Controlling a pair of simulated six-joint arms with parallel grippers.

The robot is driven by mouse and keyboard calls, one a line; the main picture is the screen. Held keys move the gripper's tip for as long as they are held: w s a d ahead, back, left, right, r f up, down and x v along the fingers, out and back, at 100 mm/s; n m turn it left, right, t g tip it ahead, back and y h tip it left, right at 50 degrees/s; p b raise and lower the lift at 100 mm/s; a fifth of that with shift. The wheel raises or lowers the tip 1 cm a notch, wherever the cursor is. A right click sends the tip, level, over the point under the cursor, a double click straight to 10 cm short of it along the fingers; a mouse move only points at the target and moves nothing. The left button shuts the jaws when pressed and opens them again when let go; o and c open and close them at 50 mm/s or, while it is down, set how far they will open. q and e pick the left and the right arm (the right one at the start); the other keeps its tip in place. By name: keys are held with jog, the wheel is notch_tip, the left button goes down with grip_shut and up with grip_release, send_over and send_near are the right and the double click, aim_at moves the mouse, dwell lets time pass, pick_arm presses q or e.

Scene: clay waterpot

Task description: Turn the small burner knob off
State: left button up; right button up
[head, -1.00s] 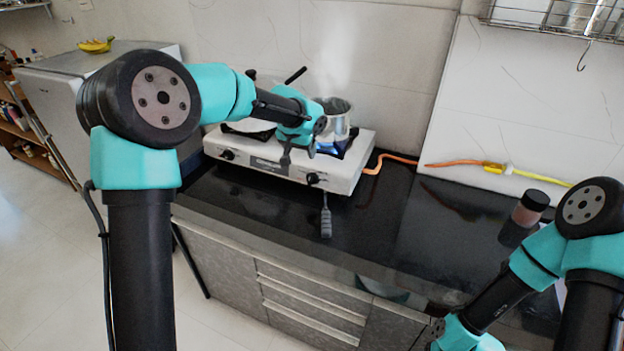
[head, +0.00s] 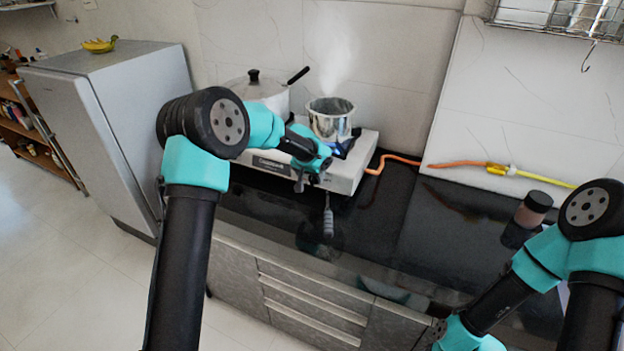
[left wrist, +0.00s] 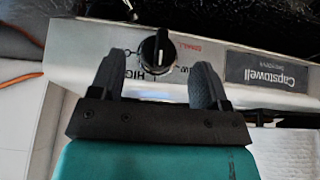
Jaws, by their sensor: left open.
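In the left wrist view a black burner knob (left wrist: 156,54) sits on the stove's front panel, with a pale pointer line. Red lettering and a "HIGH" mark lie beside it. My left gripper (left wrist: 158,62) is open, its two dark fingers either side of the knob with visible gaps. In the head view my left gripper (head: 308,178) is in front of the right part of the white stove (head: 344,182) and hides the knob there. A small steel pot (head: 330,122) stands on the right burner with steam above it. My right arm shows at the lower right; its gripper is out of the picture.
A larger lidded pot (head: 262,92) stands on the left burner, partly behind my left arm. An orange hose (head: 400,159) runs from the stove's right side. A brown-lidded jar (head: 533,208) stands on the black counter (head: 385,215), whose middle is mostly clear.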

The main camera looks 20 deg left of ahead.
aim_at(312, 178)
pick_arm(q)
jog(key=shift+x, duration=1.6)
jog(key=c, duration=0.9)
